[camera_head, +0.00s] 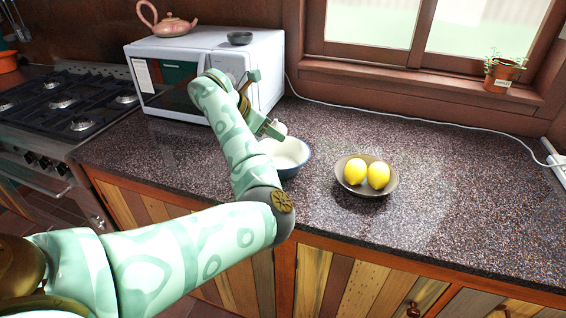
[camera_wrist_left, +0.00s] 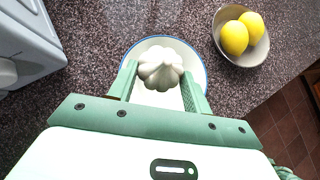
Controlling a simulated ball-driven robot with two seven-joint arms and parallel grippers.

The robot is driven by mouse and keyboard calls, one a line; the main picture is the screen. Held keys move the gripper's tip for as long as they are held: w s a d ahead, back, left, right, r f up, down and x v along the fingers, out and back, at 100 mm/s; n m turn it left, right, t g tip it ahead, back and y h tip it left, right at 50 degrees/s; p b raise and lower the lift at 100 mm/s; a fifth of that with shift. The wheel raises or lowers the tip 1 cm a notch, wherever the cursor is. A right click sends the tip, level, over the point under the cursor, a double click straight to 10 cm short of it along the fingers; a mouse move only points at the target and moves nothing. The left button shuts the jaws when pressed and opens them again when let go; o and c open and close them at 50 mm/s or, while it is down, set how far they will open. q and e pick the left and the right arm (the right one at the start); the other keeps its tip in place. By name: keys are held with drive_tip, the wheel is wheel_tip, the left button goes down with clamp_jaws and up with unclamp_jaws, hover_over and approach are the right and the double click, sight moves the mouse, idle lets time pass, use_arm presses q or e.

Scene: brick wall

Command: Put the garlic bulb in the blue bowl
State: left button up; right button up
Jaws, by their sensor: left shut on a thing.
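The garlic bulb (camera_wrist_left: 160,68) is white and ribbed. My left gripper (camera_wrist_left: 158,82) is shut on it, with one green finger on each side in the left wrist view. In the head view, the left gripper (camera_head: 274,130) is above the far rim of the bowl, and a bit of the white garlic bulb (camera_head: 280,128) shows at its fingertips. The blue bowl (camera_head: 296,168), white inside with a blue outside, stands on the counter. In the left wrist view the bowl (camera_wrist_left: 203,68) lies behind the garlic bulb. My right gripper is in neither view.
A grey-brown bowl (camera_head: 347,184) with two lemons (camera_head: 355,170) stands right of the blue bowl. A white microwave (camera_head: 262,72) stands behind at the left, near my left arm. A stove (camera_head: 70,110) is at the far left. The counter (camera_head: 460,190) on the right is clear.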

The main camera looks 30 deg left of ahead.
use_arm(q)
drive_tip(key=shift+r, duration=0.1)
drive_tip(key=o, duration=1)
drive_tip(key=shift+o, duration=0.2)
drive_tip(key=p+v, duration=1)
drive_tip(key=v, duration=0.6)
drive_tip(key=shift+s, duration=0.2)
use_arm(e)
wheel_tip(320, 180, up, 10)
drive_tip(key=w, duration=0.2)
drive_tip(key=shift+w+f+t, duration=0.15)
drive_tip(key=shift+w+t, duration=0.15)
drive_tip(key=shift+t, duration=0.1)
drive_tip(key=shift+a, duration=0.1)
